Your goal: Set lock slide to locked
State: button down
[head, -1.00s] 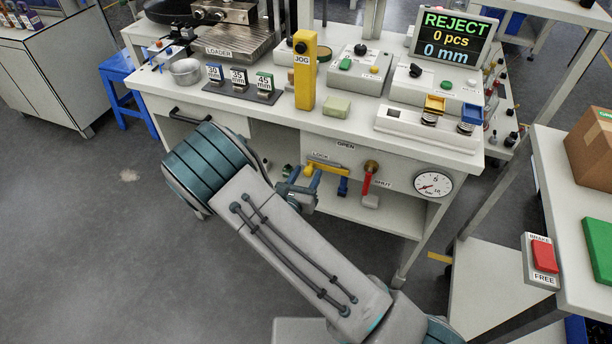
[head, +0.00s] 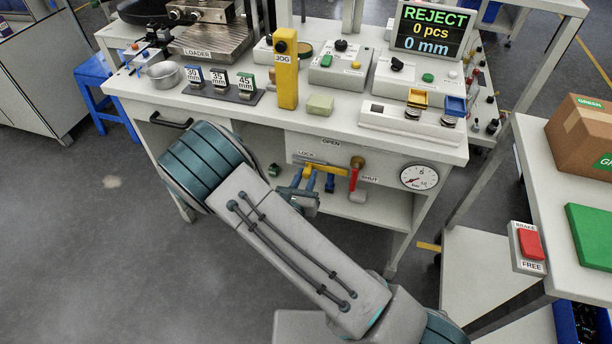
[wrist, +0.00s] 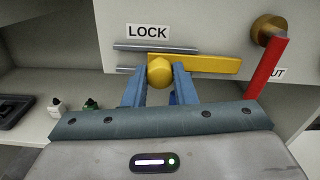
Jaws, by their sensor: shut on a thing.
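The lock slide (wrist: 212,63) is a yellow bar with a round yellow knob (wrist: 160,71), below the LOCK label (wrist: 147,32) in the wrist view. It runs along grey rails on the white panel. In the head view the lock slide (head: 328,168) is partly hidden by my arm. My gripper (wrist: 160,80) is shut on the knob, one blue finger on each side. My gripper also shows in the head view (head: 309,182), low in front of the panel. The bar's right end is close to the red valve handle (wrist: 267,74), with a small gap visible.
The red handle hangs down from a brass hub (wrist: 268,28) towards the SHUT label. A pressure gauge (head: 419,177) is to the right. The bench top (head: 345,110) carries several devices above, and a shelf (head: 375,208) lies below the panel.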

jog(key=c, duration=1.2)
grip_release()
jog(key=shift+d, duration=0.3)
jog(key=shift+o, duration=0.2)
jog(key=shift+s+a, duration=0.15)
jog(key=shift+s+a, duration=0.15)
jog(key=shift+s, duration=0.2)
jog(key=v, duration=1.3)
jog(key=shift+p, duration=0.45)
jog(key=shift+w+r, duration=0.1)
